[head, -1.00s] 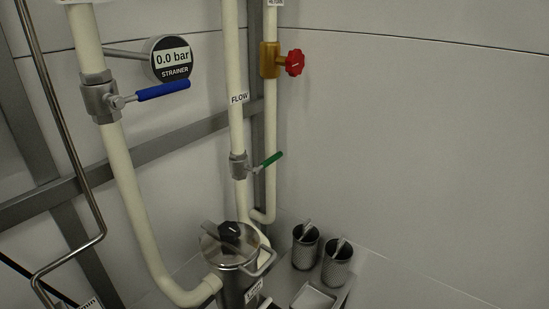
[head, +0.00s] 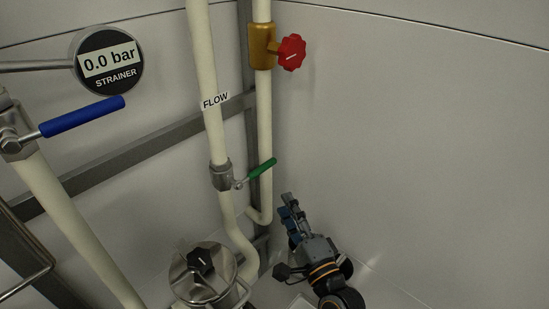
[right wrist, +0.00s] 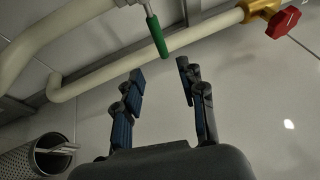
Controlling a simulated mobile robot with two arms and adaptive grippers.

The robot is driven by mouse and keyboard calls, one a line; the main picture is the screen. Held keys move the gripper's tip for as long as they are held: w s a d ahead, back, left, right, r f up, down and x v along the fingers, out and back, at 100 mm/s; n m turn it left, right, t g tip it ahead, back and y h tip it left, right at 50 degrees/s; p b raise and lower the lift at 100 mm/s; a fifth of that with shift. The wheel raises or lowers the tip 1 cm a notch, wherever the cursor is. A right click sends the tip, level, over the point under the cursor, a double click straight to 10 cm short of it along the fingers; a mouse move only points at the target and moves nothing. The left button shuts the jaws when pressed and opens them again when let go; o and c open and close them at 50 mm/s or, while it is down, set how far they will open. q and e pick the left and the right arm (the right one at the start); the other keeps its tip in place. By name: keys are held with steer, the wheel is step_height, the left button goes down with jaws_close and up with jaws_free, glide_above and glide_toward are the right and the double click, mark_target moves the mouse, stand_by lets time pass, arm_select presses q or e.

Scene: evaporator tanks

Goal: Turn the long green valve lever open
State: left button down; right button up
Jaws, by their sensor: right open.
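The long green valve lever (head: 263,169) sticks out to the right and slightly up from a metal valve body (head: 221,176) on the cream pipe marked FLOW. My right gripper (head: 288,209) is below and to the right of the lever in the head view, apart from it. In the right wrist view the green lever (right wrist: 156,35) shows ahead of the two fingers, between their lines. The right gripper (right wrist: 161,72) is open with nothing between its fingers. My left gripper is not in view.
A blue lever (head: 82,117) and a strainer gauge (head: 109,61) reading 0.0 bar are at the left. A red knob (head: 291,52) is above. The strainer lid (head: 203,273) is below. A perforated basket (right wrist: 35,158) shows at lower left in the wrist view. The right wall is bare.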

steer(key=p, duration=0.1)
glide_toward(264, 164)
steer(key=w, duration=0.2)
steer(key=x, duration=0.3)
steer(key=a+p+x, duration=0.1)
steer(key=x, duration=0.3)
steer(key=shift+s+f, duration=0.1)
steer(key=shift+f, duration=0.15)
steer(key=shift+w+a, duration=0.1)
steer(key=shift+w, duration=0.3)
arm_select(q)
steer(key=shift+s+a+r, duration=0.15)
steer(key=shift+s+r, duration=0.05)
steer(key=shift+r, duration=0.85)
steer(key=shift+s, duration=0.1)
arm_select(e)
jaws_close()
